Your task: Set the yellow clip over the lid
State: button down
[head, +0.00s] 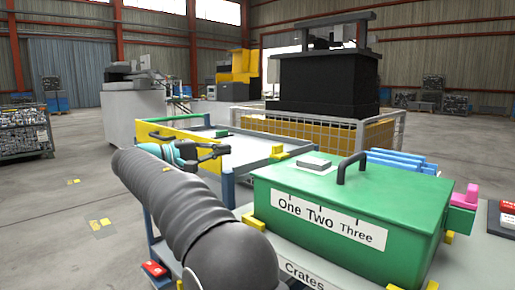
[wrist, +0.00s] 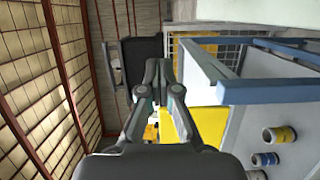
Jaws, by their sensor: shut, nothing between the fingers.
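A green box-shaped lid or case (head: 345,215) with a dark handle and a label reading "One Two Three" sits on the grey bench at the right. Several small yellow pieces sit around it, one at its near left corner (head: 251,220) and one at its right side (head: 447,237). I cannot tell which of them is the yellow clip. My gripper (head: 226,150) is shut and empty, left of the green case and above the pale tray. In the wrist view my gripper (wrist: 158,64) shows its fingers together with nothing between them.
A pale shallow tray (head: 228,183) with blue-grey edges and a yellow side panel (head: 180,134) lies beyond my arm. Blue bars (head: 402,162) and a pink piece (head: 465,196) stand by the case. Cans (wrist: 280,135) show in the wrist view. A mesh cage (head: 400,130) stands behind.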

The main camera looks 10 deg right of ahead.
aim_at(273, 149)
jog(key=d, duration=1.1)
jog(key=shift+w+d+b, duration=0.15)
jog(key=shift+d+b, duration=0.1)
jog(key=shift+b, duration=0.1)
jog(key=shift+s+d+f+b, duration=0.15)
jog(key=shift+s+d+b, duration=0.55)
jog(key=shift+s+b, duration=0.25)
jog(key=shift+s+d, duration=0.1)
jog(key=shift+s, duration=0.1)
